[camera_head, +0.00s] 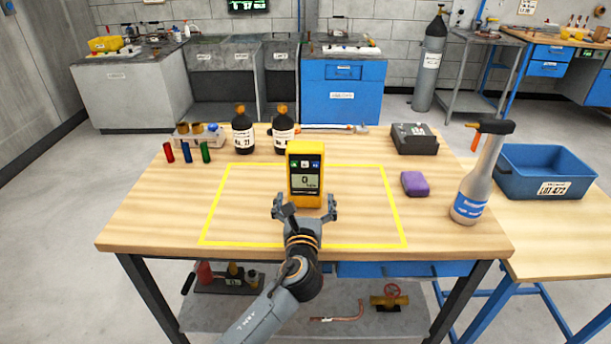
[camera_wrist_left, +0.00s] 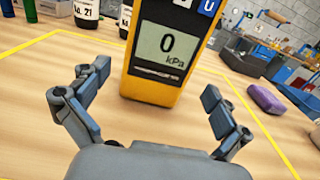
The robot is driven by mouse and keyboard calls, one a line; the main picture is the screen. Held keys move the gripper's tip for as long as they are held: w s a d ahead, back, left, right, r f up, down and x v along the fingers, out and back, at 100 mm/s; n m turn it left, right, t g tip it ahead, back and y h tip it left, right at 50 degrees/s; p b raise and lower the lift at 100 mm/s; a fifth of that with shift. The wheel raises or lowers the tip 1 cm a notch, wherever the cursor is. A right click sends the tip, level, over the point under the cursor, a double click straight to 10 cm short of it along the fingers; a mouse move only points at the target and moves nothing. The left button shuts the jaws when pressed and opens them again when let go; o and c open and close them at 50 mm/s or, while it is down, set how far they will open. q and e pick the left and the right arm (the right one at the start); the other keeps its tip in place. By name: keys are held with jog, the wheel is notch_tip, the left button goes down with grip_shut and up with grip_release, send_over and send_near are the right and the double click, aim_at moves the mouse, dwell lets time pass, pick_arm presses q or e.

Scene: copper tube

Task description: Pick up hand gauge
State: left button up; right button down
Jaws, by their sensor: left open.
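The hand gauge (camera_head: 306,174) is a yellow upright meter with a dark face and a screen reading 0 kPa. It stands on the wooden table inside a yellow outlined rectangle (camera_head: 222,204). My left gripper (camera_head: 305,206) is open in front of it, at the gauge's lower part. In the left wrist view the gauge (camera_wrist_left: 165,50) stands ahead of the two spread fingers (camera_wrist_left: 150,98), and its top is cut off. The fingers do not appear to touch it. My right gripper is not in view.
Two dark bottles (camera_head: 243,134) and small colored tubes (camera_head: 187,152) stand behind and left. A purple block (camera_head: 414,184), a spray bottle (camera_head: 478,175) and a dark box (camera_head: 414,139) are on the right. A blue bin (camera_head: 545,173) sits on the side table. The rectangle is otherwise clear.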

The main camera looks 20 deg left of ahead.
aim_at(305, 190)
pick_arm(q)
jog(key=shift+w+a, duration=0.15)
jog(key=shift+w, duration=0.4)
jog(key=x, duration=0.3)
jog(key=shift+w+a+f, duration=0.1)
jog(key=shift+w+a, duration=0.05)
jog(key=shift+w, duration=0.15)
jog(key=shift+w+a, duration=0.1)
jog(key=shift+w, duration=0.4)
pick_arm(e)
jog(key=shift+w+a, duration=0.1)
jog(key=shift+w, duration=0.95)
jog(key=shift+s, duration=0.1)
pick_arm(q)
jog(key=c, duration=1.4)
jog(key=shift+c, duration=1.1)
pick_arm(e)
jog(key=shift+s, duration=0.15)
